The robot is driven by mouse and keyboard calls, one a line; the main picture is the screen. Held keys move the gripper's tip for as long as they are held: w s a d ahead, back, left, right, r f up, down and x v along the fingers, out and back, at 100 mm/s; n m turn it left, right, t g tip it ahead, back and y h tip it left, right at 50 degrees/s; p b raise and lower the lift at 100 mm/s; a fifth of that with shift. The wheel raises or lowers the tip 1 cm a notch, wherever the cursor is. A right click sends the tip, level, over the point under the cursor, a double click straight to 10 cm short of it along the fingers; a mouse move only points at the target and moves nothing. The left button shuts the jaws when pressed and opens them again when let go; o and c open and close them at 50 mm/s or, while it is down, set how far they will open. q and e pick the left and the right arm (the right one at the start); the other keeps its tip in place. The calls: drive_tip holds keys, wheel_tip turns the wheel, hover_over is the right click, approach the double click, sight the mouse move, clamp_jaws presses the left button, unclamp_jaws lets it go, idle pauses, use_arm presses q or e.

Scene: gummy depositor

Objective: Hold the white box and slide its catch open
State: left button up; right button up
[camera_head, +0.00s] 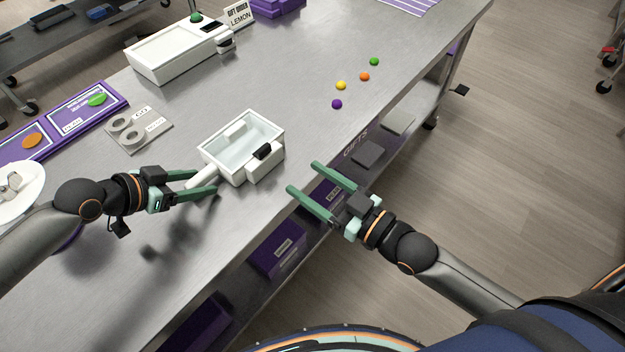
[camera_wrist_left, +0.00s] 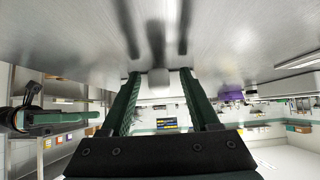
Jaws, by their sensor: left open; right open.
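The white box (camera_head: 213,149) is an open-topped tray standing on the metal table, with a short handle (camera_head: 196,182) pointing to the lower left. Its catch (camera_head: 263,152), a black piece on a white block, sits on the side toward the right gripper. My left gripper (camera_head: 216,181) is open around the handle, and its fingers do not visibly pinch it. In the left wrist view, the white handle end (camera_wrist_left: 158,78) shows between the spread fingers. My right gripper (camera_head: 303,176) is open and empty near the table's front edge, apart from the catch.
Several coloured gummies (camera_head: 341,85) lie at the right of the table. A white machine (camera_head: 165,60) stands behind the box. A plate with rings (camera_head: 138,130) and purple mats (camera_head: 80,110) lie at left. Purple bins (camera_head: 277,255) sit on the shelf below.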

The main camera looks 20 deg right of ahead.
use_arm(q)
drive_tip(key=v, duration=1.2)
